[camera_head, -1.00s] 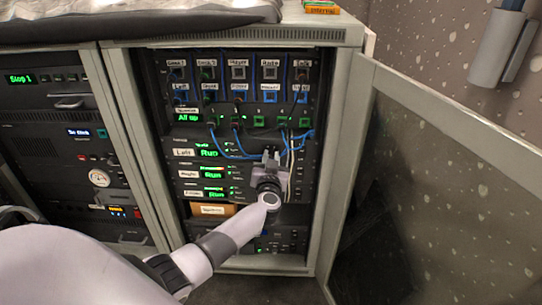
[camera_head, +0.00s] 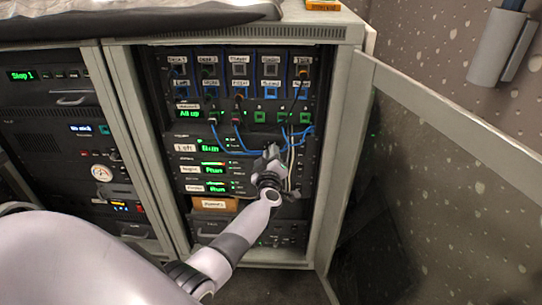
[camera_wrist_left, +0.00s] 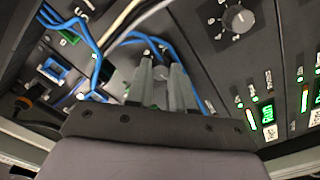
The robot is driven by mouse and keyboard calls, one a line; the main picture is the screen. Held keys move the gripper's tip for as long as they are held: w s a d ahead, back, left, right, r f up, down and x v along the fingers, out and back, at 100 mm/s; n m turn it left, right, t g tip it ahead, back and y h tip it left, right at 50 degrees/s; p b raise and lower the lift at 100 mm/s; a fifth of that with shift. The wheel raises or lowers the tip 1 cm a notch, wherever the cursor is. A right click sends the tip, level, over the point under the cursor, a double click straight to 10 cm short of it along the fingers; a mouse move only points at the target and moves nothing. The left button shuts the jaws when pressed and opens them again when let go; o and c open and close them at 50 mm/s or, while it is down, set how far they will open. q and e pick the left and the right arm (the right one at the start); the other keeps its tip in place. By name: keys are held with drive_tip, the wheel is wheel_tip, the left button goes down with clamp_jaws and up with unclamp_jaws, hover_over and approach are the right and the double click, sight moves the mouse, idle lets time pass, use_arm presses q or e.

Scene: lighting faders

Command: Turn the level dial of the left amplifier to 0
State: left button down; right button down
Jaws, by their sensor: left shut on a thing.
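The left amplifier, with a white "Left" label (camera_head: 185,148) and a green "Run" display, sits in the open right-hand rack below the patch panel. My left gripper (camera_head: 271,149) is at the right part of its front. In the left wrist view the two fingers (camera_wrist_left: 161,72) are close together, pointing at the panel beside blue cables. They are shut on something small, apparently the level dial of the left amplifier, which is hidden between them. Its setting cannot be read. Another black dial (camera_wrist_left: 238,19), with a scale around it, shows clear on the neighbouring unit. My right gripper is not in view.
Blue cables (camera_head: 233,152) and pale cables hang close around the gripper. Two similar amplifiers, the upper labelled "Right" (camera_head: 190,169), sit below. The open rack door (camera_head: 450,170) stands at the right. A second rack (camera_head: 75,150) is at the left.

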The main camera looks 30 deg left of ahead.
use_arm(q)
drive_tip(key=n+b, duration=0.2)
drive_tip(key=n, duration=0.7)
drive_tip(key=shift+f, duration=0.15)
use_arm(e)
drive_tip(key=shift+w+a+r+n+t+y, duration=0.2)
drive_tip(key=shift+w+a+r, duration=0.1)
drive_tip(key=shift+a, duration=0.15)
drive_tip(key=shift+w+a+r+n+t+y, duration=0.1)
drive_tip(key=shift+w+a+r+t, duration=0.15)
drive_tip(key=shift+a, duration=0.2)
use_arm(q)
drive_tip(key=shift+n, duration=0.3)
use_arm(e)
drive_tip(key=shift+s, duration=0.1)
use_arm(q)
drive_tip(key=c, duration=1)
unclamp_jaws()
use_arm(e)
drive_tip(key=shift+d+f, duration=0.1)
use_arm(q)
drive_tip(key=shift+s, duration=0.1)
